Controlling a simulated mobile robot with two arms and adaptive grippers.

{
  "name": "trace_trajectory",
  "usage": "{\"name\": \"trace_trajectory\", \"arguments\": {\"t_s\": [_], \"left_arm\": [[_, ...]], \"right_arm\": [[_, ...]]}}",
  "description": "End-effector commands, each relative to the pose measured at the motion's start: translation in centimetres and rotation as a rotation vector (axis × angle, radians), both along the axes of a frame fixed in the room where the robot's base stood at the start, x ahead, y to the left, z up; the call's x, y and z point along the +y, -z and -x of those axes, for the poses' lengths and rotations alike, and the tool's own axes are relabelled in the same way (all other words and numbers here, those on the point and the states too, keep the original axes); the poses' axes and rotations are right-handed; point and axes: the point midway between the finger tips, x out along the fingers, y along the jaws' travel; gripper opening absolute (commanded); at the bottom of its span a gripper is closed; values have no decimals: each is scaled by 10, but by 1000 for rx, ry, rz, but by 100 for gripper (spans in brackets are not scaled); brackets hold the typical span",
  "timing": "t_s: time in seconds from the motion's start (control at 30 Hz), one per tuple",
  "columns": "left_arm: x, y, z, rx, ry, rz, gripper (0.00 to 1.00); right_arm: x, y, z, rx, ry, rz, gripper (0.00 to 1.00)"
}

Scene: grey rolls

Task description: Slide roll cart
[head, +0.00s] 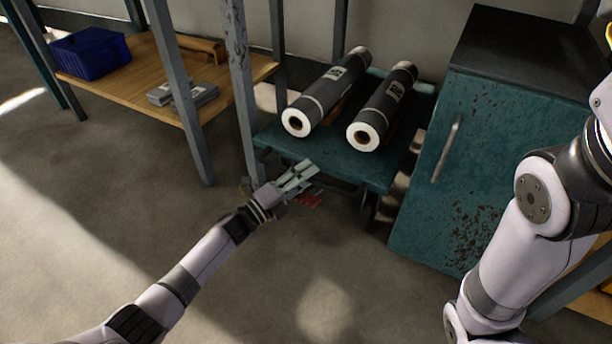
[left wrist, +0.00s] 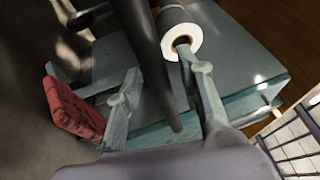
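The teal roll cart (head: 335,160) stands between a grey post and a cabinet. It carries two dark grey rolls with white ends, the left roll (head: 328,92) and the right roll (head: 384,104), lying side by side. My left gripper (head: 299,176) is at the cart's near edge, low and to the left. In the left wrist view its two fingers (left wrist: 165,92) are spread, with a dark bar (left wrist: 152,62) running between them. I cannot tell whether they touch the bar. A roll's white end (left wrist: 181,40) shows beyond. My right gripper is out of view.
A teal cabinet (head: 462,175) stands close to the cart's right. A wooden shelf (head: 135,90) with a blue crate (head: 90,52) is at the left. A red piece (head: 309,199) shows below the cart edge. The floor in front (head: 310,290) is clear.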

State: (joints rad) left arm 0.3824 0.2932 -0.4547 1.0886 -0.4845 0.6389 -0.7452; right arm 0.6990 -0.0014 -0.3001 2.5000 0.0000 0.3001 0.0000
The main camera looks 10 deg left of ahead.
Motion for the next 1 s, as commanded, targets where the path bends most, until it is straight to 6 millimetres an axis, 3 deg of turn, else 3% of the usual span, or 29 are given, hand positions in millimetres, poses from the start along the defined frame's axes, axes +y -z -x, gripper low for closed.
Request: {"name": "trace_trajectory", "arguments": {"t_s": [0.17,0.63,1.0], "left_arm": [[9,4,9,2,-1,0,35],[69,20,74,2,1,-1,35],[80,22,86,-1,1,0,35]], "right_arm": [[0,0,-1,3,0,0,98],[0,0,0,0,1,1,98],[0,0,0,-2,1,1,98]]}}
